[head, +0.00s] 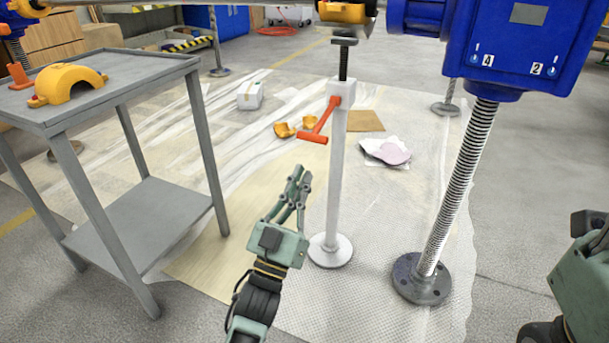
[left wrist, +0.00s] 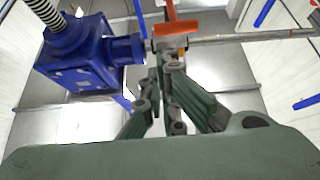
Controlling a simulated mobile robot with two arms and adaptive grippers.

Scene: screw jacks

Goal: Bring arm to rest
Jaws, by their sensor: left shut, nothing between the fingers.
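My left gripper (head: 299,180) is shut and empty. In the head view it is left of the white screw-jack stand (head: 337,185), pointing up and away. The stand has an orange handle (head: 322,122) clamped near its top and a round foot on the floor. In the left wrist view, the green fingers (left wrist: 170,62) come together below the orange handle (left wrist: 179,24). A green part of my right arm shows at the right edge of the head view, without any fingers in sight.
A grey two-shelf cart (head: 150,210) at left carries a yellow clamp half (head: 68,82). The blue gearbox (head: 525,40) stands at right on a threaded screw (head: 460,185). A white box (head: 249,95), yellow pieces (head: 284,129) and a pinkish cloth (head: 386,151) lie on the sheeted floor.

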